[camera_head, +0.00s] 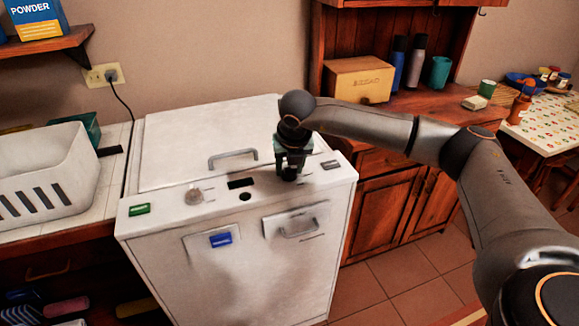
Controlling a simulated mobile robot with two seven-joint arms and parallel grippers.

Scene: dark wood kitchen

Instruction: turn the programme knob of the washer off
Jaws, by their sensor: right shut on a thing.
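The white washer (170,160) stands in the middle of the head view, with its controls along the front strip of its top. My right gripper (290,170) points down at the right part of this strip. It is shut on a dark knob (289,176), which I take to be the programme knob. The fingers cover most of it, so its pointer position cannot be read. A pale round knob (193,196) sits farther left on the strip, apart from the gripper. My left gripper is not in view.
The strip also has a green button (139,209), a grey button (331,164) and a dark display (240,183). The lid handle (232,158) rises behind. A white basket (45,172) stands left; a wooden cabinet (385,190) stands right.

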